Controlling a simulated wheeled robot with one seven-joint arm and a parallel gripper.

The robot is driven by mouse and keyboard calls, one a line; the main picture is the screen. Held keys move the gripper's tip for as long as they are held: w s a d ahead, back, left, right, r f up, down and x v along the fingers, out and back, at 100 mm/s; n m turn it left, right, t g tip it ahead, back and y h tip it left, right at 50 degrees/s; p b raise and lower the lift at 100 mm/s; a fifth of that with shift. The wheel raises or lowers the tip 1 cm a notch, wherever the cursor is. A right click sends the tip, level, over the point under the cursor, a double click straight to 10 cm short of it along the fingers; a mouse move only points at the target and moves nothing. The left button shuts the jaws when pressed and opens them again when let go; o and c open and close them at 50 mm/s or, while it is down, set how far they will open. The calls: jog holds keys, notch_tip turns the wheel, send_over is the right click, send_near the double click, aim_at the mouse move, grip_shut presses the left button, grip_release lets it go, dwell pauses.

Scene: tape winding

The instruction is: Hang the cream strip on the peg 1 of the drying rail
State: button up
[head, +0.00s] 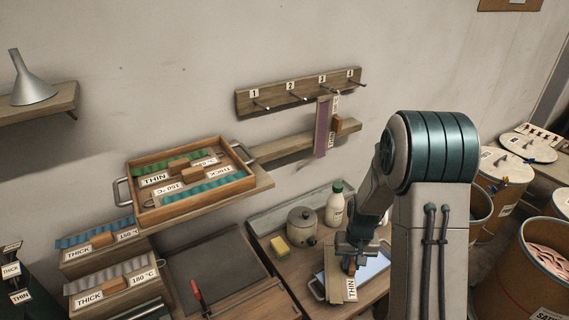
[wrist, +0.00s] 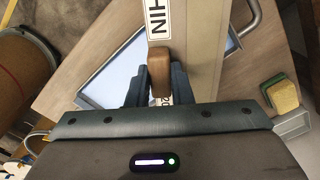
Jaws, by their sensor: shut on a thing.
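The cream strip (head: 335,283) hangs down from my gripper (head: 354,258) in the head view, low above the work table, with a "THIN" label on it. In the wrist view the cream strip (wrist: 203,35) lies beside a brown wooden block (wrist: 160,65), and my gripper (wrist: 160,84) is shut on that block. The drying rail (head: 279,97) is on the wall, with pegs numbered 1 to 4 from left to right. Peg 1 (head: 262,106) is bare. A purple strip (head: 322,128) hangs near peg 3.
A blue-bottomed tray (head: 373,267) lies beneath my gripper. A pot (head: 302,226), a white bottle (head: 335,207) and a yellow sponge (head: 280,247) stand nearby. A shelf (head: 285,143) runs below the rail.

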jog(key=w+a+r+n+t+y+p, duration=0.15)
jog(key=w+r+t, duration=0.3)
jog(key=r, duration=0.45)
jog(key=w+a+r+n+t, duration=0.1)
jog(key=w+a+r+t, duration=0.1)
jog(key=w+r+t, duration=0.35)
jog(key=s+a+r+n+t+y+p, duration=0.1)
jog(key=s+a+r+n+y, duration=0.15)
jog(key=r, duration=0.45)
jog(key=s+a+r+n+t+y, duration=0.1)
jog(key=a+r+y, duration=0.25)
jog(key=r, duration=0.35)
jog(key=s+a+r+n+t+y+p, duration=0.1)
jog(key=a+r+y, duration=0.1)
jog(key=a+r, duration=0.35)
notch_tip(320, 180, down, 6)
jog(key=d+b, duration=0.2)
jog(key=b, duration=0.3)
jog(key=r+b+x, duration=0.1)
jog(key=b+x, duration=0.2)
jog(key=x, duration=1)
jog(key=shift+f, duration=0.1)
